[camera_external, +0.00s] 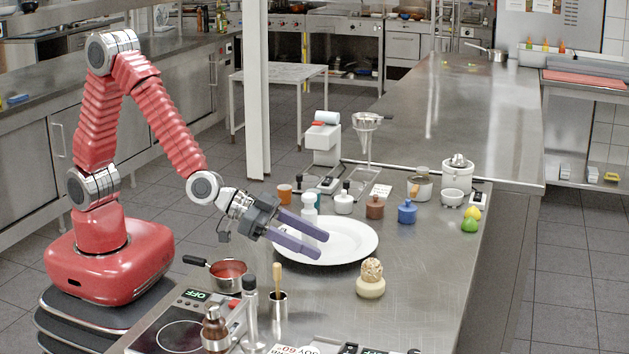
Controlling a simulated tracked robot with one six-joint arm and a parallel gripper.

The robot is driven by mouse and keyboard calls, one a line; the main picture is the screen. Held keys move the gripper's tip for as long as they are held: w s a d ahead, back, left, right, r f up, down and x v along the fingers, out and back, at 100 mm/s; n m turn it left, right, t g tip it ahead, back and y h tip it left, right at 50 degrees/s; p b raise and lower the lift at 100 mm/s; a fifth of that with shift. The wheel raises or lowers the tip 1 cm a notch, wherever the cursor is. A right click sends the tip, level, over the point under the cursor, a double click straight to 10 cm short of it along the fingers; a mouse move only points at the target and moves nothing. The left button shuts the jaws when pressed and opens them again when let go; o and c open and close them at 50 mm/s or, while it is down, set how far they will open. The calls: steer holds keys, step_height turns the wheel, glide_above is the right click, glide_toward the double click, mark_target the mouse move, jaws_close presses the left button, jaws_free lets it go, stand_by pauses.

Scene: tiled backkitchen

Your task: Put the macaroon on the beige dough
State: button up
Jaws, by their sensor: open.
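The macaroon (371,270), a rough, pale brown ball, sits on top of the beige dough (370,289), a smooth, rounded, pale lump. The dough stands on the steel counter, just in front of the white plate and to its right. My gripper (314,242) is open, with its two purple-grey fingers reaching right over the plate (358,238). It is empty and apart from the macaroon, which is to the right of and below the fingertips in the picture.
A red saucepan (229,272), a wooden-handled tool in a metal cup (277,303) and bottles stand at the front left, near a hotplate (181,335). Several small jars, a blue pot (407,211) and a lime (469,225) are behind. The counter right of the dough is clear.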

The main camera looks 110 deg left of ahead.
stand_by(0.3)
steer(key=s+r+m+g+h, duration=0.1)
steer(key=s+r+h, duration=0.1)
steer(key=s+r, duration=0.4)
steer(key=s+a+g, duration=0.3)
steer(key=s, duration=1.3)
steer(key=s+a+r+g, duration=0.1)
steer(key=s+a+g, duration=0.2)
steer(key=s, duration=1.3)
steer(key=shift+a+r+g, duration=0.15)
steer(key=shift+a+g, duration=0.15)
steer(key=shift+g, duration=0.1)
